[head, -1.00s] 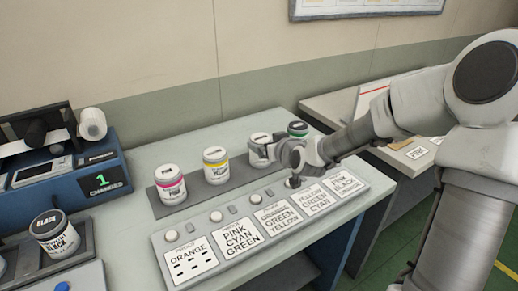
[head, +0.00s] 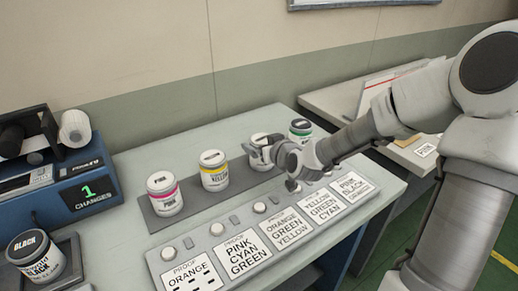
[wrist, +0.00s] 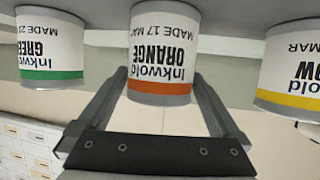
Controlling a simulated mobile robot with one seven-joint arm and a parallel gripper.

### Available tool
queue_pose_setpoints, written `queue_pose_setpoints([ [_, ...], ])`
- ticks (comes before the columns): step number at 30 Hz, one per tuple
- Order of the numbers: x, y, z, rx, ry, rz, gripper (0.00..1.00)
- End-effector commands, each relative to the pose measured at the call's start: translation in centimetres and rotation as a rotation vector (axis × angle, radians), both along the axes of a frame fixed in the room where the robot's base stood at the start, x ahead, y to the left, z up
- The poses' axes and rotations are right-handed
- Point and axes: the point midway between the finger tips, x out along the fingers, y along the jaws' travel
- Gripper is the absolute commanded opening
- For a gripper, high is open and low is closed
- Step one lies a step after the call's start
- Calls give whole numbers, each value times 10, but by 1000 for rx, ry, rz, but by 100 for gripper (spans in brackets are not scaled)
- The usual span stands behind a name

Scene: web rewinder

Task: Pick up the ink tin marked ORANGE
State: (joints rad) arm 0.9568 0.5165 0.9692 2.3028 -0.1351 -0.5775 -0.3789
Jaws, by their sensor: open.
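The ink tin marked ORANGE (wrist: 160,55) shows in the wrist view, upside down in the picture, white with an orange band. In the head view it is the third tin (head: 258,139) from the left in the row, partly hidden by my gripper. My gripper (head: 266,154) is open, with its jaws at this tin. In the wrist view the two fingers of my gripper (wrist: 160,88) stand on either side of the tin's lower part. I cannot tell whether either finger touches it.
Pink (head: 164,194), yellow (head: 214,171) and green (head: 300,129) tins share the dark strip, yellow and green flanking the orange one. A panel of proof cards and buttons (head: 218,229) lies in front. A BLACK tin (head: 36,257) stands at the left by a display reading 1 CHANGES.

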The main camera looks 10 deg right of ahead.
Motion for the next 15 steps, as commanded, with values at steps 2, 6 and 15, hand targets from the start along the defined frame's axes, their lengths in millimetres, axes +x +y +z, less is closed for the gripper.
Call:
queue_pose_setpoints([
  [2, -1, 0, -1, 0, 0, 0, 100],
  [6, -1, 0, -1, 0, 0, 0, 100],
  [15, -1, 0, -1, 0, 0, 0, 68],
])
